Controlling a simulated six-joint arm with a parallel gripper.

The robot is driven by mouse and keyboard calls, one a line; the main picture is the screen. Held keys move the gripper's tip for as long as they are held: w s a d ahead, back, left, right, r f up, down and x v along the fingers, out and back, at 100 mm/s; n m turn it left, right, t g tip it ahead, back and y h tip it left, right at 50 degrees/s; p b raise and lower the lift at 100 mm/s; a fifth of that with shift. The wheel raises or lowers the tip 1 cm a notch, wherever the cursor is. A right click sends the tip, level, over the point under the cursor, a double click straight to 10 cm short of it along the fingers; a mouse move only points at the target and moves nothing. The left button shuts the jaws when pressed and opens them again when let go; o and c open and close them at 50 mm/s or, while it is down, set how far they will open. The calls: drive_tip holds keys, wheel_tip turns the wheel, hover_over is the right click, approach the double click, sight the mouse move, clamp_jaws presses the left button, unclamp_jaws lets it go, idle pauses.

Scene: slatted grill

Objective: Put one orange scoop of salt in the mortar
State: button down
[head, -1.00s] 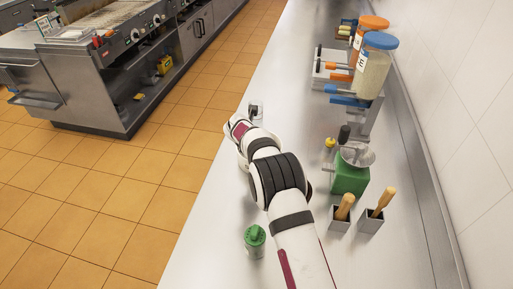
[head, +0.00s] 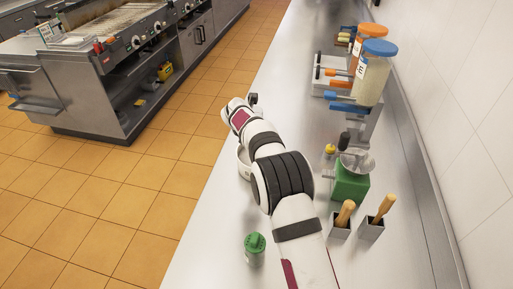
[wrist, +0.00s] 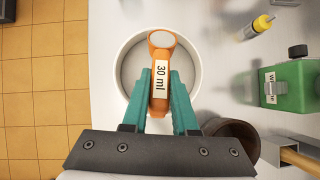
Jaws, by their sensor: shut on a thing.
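My gripper (wrist: 161,88) is shut on the handle of an orange scoop (wrist: 162,54) marked "30 ml". The scoop's round end shows pale grey-white inside; whether that is salt I cannot tell. In the wrist view the scoop overlaps a round white bowl (wrist: 123,53), with its end near the far rim; its height above the bowl is unclear. A dark brown round vessel (wrist: 244,134) stands at the lower right, partly hidden by my gripper. Which vessel is the mortar I cannot tell. In the head view my arm hides most of the white bowl (head: 241,164).
A blue-lidded jar of pale grains (head: 371,75) and an orange-lidded jar stand at the back right.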

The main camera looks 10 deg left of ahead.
drive_tip(key=shift+r, duration=0.95)
drive_tip(key=shift+s+f, duration=0.2)
drive_tip(key=shift+s, duration=0.15)
drive_tip(key=s+m, duration=0.1)
drive_tip(key=s+f+m+h, duration=0.1)
drive_tip(key=s+f+t+h, duration=0.1)
drive_tip(key=s, duration=0.1)
drive_tip(key=shift+s+d+m, duration=0.1)
drive_tip(key=shift+d+m, duration=0.05)
drive_tip(key=shift+m, duration=0.25)
drive_tip(key=s+d+m+g+h, duration=0.4)
drive_tip(key=s+m+h, duration=0.5)
drive_tip(key=m, duration=0.2)
drive_tip(key=shift+s+g, duration=0.3)
drive_tip(key=shift+g, duration=0.1)
drive_tip(key=shift+f, duration=0.1)
